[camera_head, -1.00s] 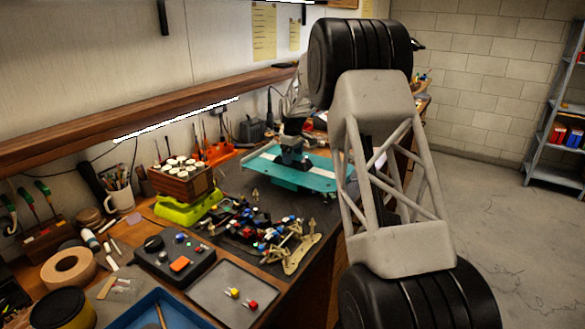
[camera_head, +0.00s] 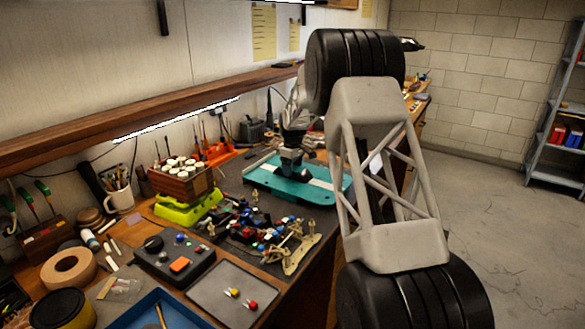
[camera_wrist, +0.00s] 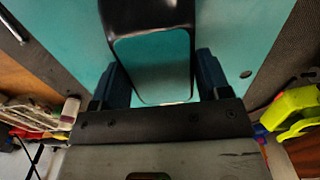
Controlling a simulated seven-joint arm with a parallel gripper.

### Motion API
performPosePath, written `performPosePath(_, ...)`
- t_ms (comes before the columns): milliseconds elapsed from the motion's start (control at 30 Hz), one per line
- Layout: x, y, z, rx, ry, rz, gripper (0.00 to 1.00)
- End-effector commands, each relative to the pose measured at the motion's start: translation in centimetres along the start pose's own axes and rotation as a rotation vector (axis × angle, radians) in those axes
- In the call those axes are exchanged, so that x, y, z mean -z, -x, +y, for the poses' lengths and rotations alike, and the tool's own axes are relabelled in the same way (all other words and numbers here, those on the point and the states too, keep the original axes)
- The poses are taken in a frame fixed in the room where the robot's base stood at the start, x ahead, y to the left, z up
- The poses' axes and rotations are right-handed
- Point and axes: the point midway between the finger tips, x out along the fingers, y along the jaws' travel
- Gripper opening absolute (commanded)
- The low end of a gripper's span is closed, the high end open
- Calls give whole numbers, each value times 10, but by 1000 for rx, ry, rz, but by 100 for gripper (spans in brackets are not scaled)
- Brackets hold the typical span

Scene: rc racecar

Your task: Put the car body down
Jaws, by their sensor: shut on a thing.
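The car body (camera_head: 265,180) is teal with a pale stripe and lies behind the chassis parts on the bench in the head view. My gripper (camera_head: 291,160) is above its middle, shut on its raised dark cabin part. In the wrist view my gripper's fingers (camera_wrist: 155,85) stand either side of the black-rimmed cabin, and the teal shell (camera_wrist: 240,35) spreads around it. The body looks nearly level, at or close to the dark mat (camera_head: 275,203); I cannot tell whether it touches.
The car chassis (camera_head: 265,235) with colourful parts lies in front of the body. A lime-green stand (camera_head: 190,208) with a wooden paint rack (camera_head: 180,181) is to the left. An orange tool holder (camera_head: 222,154) is behind. A grey tray (camera_head: 235,288) is nearer the front.

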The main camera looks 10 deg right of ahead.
Motion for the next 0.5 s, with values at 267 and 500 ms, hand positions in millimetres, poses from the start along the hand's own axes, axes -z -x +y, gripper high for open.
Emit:
performPosePath(267,0,-2,0,0,0,0,95)
performPosePath(500,0,-2,0,0,0,0,95)
